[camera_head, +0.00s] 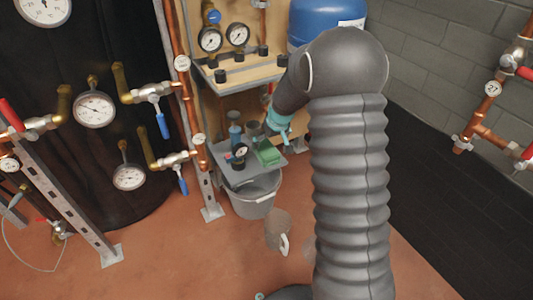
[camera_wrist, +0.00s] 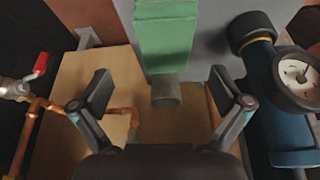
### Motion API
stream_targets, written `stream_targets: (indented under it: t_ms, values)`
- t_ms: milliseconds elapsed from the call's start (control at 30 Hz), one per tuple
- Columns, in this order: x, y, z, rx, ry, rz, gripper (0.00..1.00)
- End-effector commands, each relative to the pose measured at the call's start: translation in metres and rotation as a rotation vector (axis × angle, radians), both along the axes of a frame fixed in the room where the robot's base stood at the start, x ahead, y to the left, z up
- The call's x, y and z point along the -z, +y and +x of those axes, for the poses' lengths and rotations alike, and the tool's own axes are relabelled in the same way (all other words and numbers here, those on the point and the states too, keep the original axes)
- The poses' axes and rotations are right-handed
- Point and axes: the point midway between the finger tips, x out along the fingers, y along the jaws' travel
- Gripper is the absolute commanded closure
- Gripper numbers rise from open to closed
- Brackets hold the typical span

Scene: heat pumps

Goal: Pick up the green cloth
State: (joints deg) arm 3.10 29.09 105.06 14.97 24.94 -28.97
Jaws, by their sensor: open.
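The green cloth (camera_head: 267,153) appears as a folded green block on a small grey shelf (camera_head: 240,178) above the bucket. In the wrist view the green cloth (camera_wrist: 166,36) is at the top middle, ahead of my gripper (camera_wrist: 164,92). The two dark finger pads are wide apart, with no cloth between them. A small grey cylinder shows in the gap, seemingly beyond the fingers. In the head view my gripper (camera_head: 283,135) is just above the cloth, partly hidden behind my arm.
A blue fitting with a gauge (camera_wrist: 288,88) is close to the right finger. A copper pipe with a red-handled valve (camera_wrist: 38,66) is at left. A grey bucket (camera_head: 255,195) stands below the shelf; a brown mug-like object (camera_head: 278,232) is nearer. Open floor lies at front left.

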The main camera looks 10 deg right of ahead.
Motion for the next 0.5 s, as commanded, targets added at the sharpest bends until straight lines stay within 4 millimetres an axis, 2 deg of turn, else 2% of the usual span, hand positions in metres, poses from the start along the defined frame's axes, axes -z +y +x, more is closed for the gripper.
stream_targets:
  t_ms: [267,500]
  values:
    - [0.014,0.003,0.005,-0.001,0.001,0.000,0.00]
    - [0.042,0.012,0.013,0.000,0.003,0.000,0.00]
